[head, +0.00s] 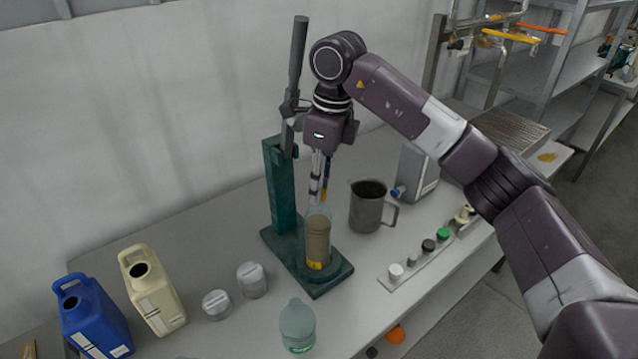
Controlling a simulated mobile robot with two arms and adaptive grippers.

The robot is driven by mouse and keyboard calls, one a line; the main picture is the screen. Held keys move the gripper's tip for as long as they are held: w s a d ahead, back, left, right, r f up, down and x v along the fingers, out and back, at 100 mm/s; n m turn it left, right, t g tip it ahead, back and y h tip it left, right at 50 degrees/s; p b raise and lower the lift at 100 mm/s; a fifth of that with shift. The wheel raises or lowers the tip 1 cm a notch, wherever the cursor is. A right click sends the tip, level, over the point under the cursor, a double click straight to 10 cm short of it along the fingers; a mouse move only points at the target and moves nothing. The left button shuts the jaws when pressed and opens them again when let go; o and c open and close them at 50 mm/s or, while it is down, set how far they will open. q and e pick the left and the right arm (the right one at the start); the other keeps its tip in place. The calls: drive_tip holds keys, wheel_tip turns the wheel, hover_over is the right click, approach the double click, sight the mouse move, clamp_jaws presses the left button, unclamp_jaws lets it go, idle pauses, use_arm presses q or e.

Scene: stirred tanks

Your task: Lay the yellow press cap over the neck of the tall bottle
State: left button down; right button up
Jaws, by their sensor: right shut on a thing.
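The tall bottle (318,240) stands upright on the foot of a green press stand (278,195). It has a clear upper part, brown contents and a yellow patch low on its side. My right gripper (319,196) points down right above the bottle's top and is shut. My left gripper is not in view.
A metal jug (372,207) stands close right of the press. A strip with several small caps (428,247) lies further right. Two grey lids (252,280), a cream jug (152,290), a blue jug (92,318) and a pale green bottle (297,325) stand in front. The press lever (297,75) rises behind.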

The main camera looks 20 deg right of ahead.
sight(324, 192)
drive_tip(key=shift+f, duration=0.45)
drive_tip(key=o, duration=0.7)
drive_tip(key=shift+c, duration=0.2)
drive_tip(key=shift+r, duration=0.1)
drive_tip(key=shift+r, duration=0.2)
drive_tip(key=r, duration=0.2)
drive_tip(key=r+b, duration=0.1)
drive_tip(key=r, duration=0.5)
drive_tip(key=shift+s+d+r, duration=0.1)
drive_tip(key=shift+s+d, duration=0.15)
drive_tip(key=shift+d, duration=0.15)
